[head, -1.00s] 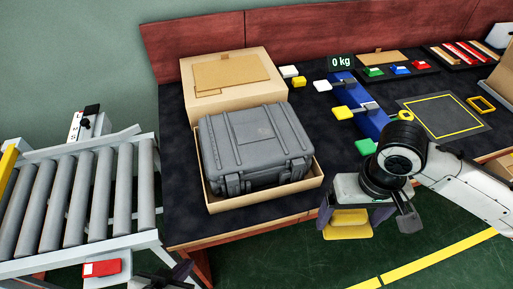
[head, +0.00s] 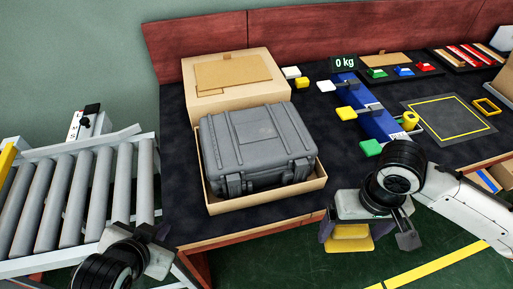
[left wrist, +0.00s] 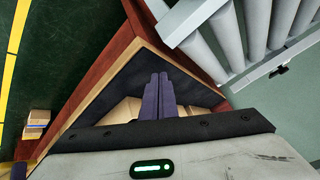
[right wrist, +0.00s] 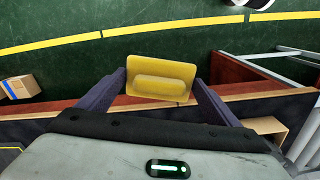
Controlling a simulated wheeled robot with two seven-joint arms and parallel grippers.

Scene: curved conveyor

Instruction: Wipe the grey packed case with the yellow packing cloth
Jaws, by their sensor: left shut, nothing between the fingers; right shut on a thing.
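The grey packed case (head: 258,145) lies closed in a shallow cardboard tray (head: 262,204) on the dark worktable in the head view. The yellow packing cloth (head: 349,241) is a flat pad with a raised grip, also clear in the right wrist view (right wrist: 160,77). My right gripper (head: 347,228) is shut on it, in front of the table's front edge and right of the case. My left gripper (head: 160,238) is low at the left, between the roller conveyor and the table, apart from the case. Its fingers (left wrist: 158,97) are together and empty in the left wrist view.
A roller conveyor (head: 75,190) stands left of the table. A cardboard box (head: 235,85) is behind the case. Right of the case are a blue scale bar (head: 372,118), several coloured blocks and a yellow-outlined mat (head: 447,118). The table strip before the tray is bare.

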